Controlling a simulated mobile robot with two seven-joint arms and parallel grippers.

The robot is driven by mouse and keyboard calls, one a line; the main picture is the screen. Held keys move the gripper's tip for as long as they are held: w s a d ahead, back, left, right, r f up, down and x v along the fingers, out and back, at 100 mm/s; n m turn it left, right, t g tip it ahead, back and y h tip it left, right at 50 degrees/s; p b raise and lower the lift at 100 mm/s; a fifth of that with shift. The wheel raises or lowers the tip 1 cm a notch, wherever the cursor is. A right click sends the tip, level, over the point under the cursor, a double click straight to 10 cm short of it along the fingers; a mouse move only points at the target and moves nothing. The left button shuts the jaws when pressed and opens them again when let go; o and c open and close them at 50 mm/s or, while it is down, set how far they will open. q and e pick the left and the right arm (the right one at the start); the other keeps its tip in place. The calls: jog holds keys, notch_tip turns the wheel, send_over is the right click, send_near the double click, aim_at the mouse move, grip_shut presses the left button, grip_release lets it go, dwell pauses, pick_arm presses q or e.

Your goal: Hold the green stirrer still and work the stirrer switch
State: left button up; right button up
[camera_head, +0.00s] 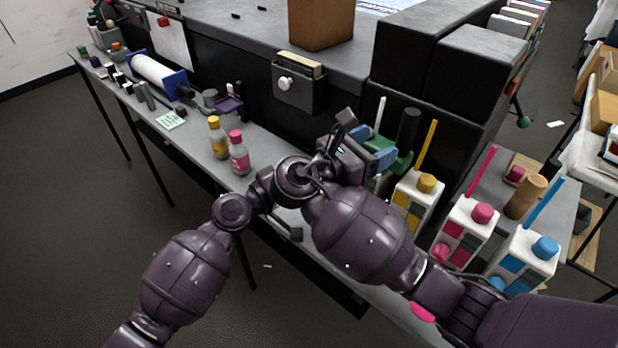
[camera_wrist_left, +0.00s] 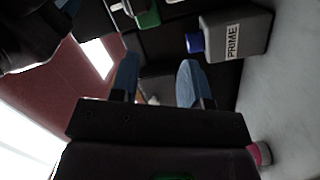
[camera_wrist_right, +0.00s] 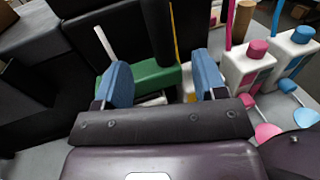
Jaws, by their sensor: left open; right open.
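The green stirrer (camera_head: 402,162) stands on the grey bench, with a dark upright cylinder and a white rod above it. Its green body (camera_wrist_right: 150,76) is large in the right wrist view, just beyond the fingers. My right gripper (camera_head: 371,146) is open, its blue fingertips close to the stirrer. In the right wrist view the fingers (camera_wrist_right: 162,84) stand apart, with no grip on the body. My left gripper (camera_wrist_left: 158,84) is open and empty in the left wrist view; its fingers cannot be made out in the head view. I cannot make out the stirrer switch.
White cartons with yellow (camera_head: 427,183), pink (camera_head: 482,214) and blue (camera_head: 545,247) caps stand right of the stirrer. Yellow-capped (camera_head: 214,123) and pink-capped (camera_head: 236,136) bottles stand left. A grey PRIME bottle (camera_wrist_left: 236,32) shows in the left wrist view. Dark boxes (camera_head: 470,65) rise behind.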

aim_at(413, 127)
pick_arm(q)
jog(key=n+h, duration=0.1)
jog(key=d+n+h, duration=0.1)
jog(key=n, duration=0.1)
jog(key=s+n+h, duration=0.1)
jog(key=n, duration=0.1)
jog(key=shift+s+d+g, duration=0.1)
jog(key=shift+d+g, duration=0.2)
pick_arm(e)
jog(key=x, duration=1)
jog(key=shift+w+d, duration=0.2)
jog(key=shift+d, duration=0.15)
